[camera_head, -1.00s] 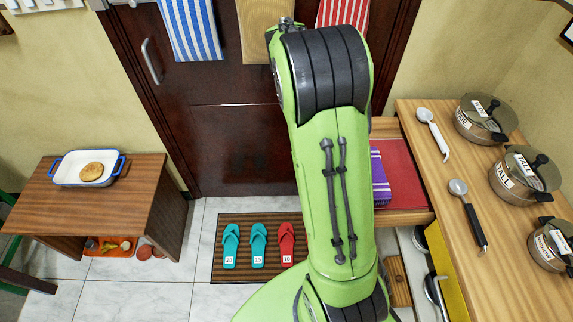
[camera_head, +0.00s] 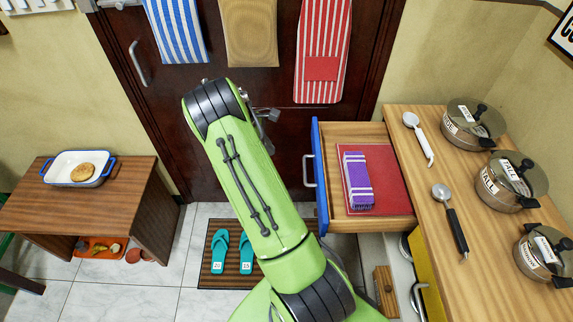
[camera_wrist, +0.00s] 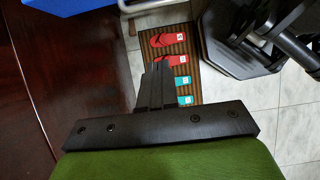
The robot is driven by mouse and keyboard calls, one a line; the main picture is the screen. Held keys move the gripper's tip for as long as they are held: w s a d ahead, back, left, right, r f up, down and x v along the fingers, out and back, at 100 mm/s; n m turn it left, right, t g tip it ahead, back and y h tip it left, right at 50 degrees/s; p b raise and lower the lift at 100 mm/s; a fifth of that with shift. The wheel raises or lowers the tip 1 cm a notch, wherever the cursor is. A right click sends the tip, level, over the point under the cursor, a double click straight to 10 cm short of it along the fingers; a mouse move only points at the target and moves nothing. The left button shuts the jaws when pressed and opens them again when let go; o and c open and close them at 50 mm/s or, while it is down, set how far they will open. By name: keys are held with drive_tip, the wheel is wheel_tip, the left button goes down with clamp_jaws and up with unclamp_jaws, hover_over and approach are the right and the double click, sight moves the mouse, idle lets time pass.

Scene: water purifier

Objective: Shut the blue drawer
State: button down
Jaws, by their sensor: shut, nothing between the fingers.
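The blue drawer (camera_head: 321,178) stands pulled out from the wooden counter on the right, its blue front facing left with a silver handle (camera_head: 308,171). Inside it lie a red mat (camera_head: 392,178) and a folded purple-and-white cloth (camera_head: 357,180). My gripper (camera_head: 270,117) is left of the drawer front, near the dark door and apart from the drawer; the arm partly hides it. In the wrist view the fingers (camera_wrist: 157,85) are together and empty. The blue drawer front (camera_wrist: 68,6) and its handle (camera_wrist: 140,7) show at the top edge there.
A yellow cabinet front (camera_head: 426,285) with a handle is below the drawer. Several pots and two ladles lie on the counter (camera_head: 420,190). Slippers lie on a floor mat (camera_head: 213,268). A small table (camera_head: 85,205) stands at left.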

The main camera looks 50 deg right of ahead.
drive_tip(key=s+d+f+b, duration=0.4)
drive_tip(key=s+d+f, duration=0.1)
drive_tip(key=f, duration=0.3)
drive_tip(key=shift+s+d, duration=0.3)
drive_tip(key=shift+s, duration=0.35)
drive_tip(key=s+d+p, duration=0.1)
drive_tip(key=s+d, duration=0.5)
drive_tip(key=s+d+p, duration=0.1)
drive_tip(key=s+d, duration=0.4)
drive_tip(key=s, duration=0.2)
drive_tip(key=s+d+p, duration=0.1)
drive_tip(key=s+d, duration=0.5)
drive_tip(key=s, duration=0.1)
drive_tip(key=shift+s+d+f, duration=0.1)
drive_tip(key=shift+s+d, duration=0.05)
drive_tip(key=shift+d, duration=0.2)
